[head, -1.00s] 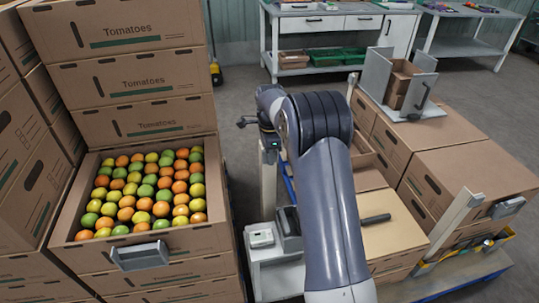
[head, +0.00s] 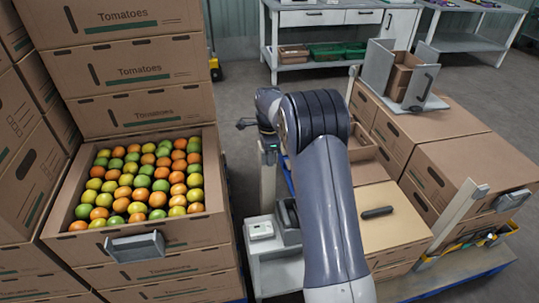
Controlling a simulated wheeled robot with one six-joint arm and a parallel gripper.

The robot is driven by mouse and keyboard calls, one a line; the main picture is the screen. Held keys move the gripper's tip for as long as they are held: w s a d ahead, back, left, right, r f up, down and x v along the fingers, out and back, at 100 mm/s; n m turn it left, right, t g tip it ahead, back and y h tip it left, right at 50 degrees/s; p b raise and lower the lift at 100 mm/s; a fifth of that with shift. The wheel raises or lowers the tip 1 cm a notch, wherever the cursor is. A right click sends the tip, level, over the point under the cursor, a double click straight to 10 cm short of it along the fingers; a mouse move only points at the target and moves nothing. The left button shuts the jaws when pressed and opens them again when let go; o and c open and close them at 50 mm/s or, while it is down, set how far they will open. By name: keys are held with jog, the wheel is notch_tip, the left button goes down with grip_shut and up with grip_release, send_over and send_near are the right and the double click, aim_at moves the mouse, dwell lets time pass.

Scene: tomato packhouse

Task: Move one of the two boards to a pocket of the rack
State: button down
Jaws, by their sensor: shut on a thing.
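A grey stand with upright walls (head: 379,62) sits on the cardboard boxes at the upper right and looks like the rack. Brown pieces (head: 402,76) stand between its walls, and a black handle shows at its right side. A flat tan panel (head: 400,230) with a black bar handle lies lower, right of my arm, and may be one of the boards; my arm covers its left part. I cannot make out a second board for certain. My gripper (head: 245,123) shows small and dark left of my elbow, well away from both. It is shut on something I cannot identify.
An open crate of tomatoes (head: 68,190) and stacked boxes (head: 130,70) fill the left. A small white device (head: 259,228) stands near my arm. Pale posts rise by the right-hand boxes. A workbench (head: 330,18) stands at the back, with bare floor before it.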

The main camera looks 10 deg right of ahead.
jog(key=shift+f, duration=0.25)
dwell(0.5)
jog(key=b, duration=0.2)
send_over(269, 182)
jog(key=shift+s+f, duration=0.2)
jog(key=shift+f, duration=2.1)
jog(key=shift+f+b, duration=0.95)
jog(key=shift+f, duration=1.15)
jog(key=shift+f+b, duration=0.95)
jog(key=shift+f, duration=0.75)
jog(key=c, duration=1.2)
grip_release()
jog(key=shift+c, duration=0.2)
